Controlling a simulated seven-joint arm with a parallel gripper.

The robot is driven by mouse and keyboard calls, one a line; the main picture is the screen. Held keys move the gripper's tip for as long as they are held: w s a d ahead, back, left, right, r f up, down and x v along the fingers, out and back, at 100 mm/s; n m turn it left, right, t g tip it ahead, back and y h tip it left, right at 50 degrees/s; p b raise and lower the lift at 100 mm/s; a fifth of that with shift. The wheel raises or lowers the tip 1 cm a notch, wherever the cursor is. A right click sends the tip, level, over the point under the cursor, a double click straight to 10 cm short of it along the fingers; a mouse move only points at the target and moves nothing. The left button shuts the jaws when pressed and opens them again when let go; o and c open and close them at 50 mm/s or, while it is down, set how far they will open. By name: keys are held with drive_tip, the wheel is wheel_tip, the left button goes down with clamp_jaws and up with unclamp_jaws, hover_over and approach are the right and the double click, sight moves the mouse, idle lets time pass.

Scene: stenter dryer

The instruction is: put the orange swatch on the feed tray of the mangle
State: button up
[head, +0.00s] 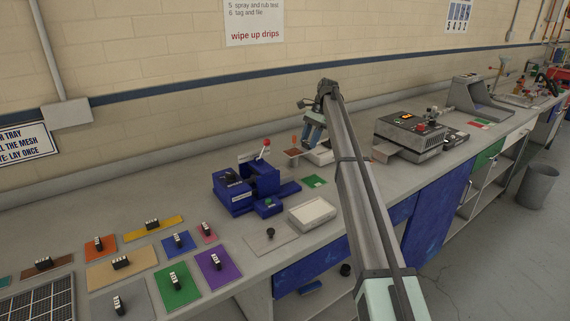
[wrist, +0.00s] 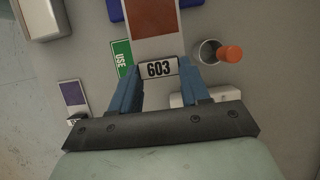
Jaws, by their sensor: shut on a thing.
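My gripper (wrist: 160,75) is shut on the white block marked 603 at the near end of the orange swatch (wrist: 153,16). The swatch's rust-orange patch with a pale border reaches forward from the fingers. In the head view my gripper (head: 314,138) is above the counter, with the swatch (head: 293,152) sticking out to its left. The blue machine with a red-knobbed lever, which looks like the mangle (head: 238,190), stands to the left. A flat blue tray (head: 288,188) extends from its right side. Blue parts (wrist: 115,10) show beyond the swatch in the wrist view; contact cannot be told.
A grey cup (wrist: 207,52) with an orange top stands right of my fingers. A green card (head: 314,181) and white box (head: 312,213) lie near the mangle. A grey machine (head: 408,130) stands to the right. Several coloured swatches (head: 178,286) lie at the left.

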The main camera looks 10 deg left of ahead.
sight(294, 152)
drive_tip(key=s+a+f, duration=0.2)
drive_tip(key=s+a, duration=0.1)
drive_tip(key=s+a+f, duration=0.2)
drive_tip(key=shift+s+a, duration=0.15)
drive_tip(key=shift+s, duration=0.05)
drive_tip(key=shift+s+a+f, duration=0.95)
drive_tip(key=shift+s, duration=0.05)
drive_tip(key=shift+a+f, duration=0.15)
drive_tip(key=shift+f, duration=0.05)
drive_tip(key=shift+f, duration=0.1)
drive_tip(key=o, duration=1.1)
drive_tip(key=shift+o, duration=0.2)
drive_tip(key=v, duration=1.2)
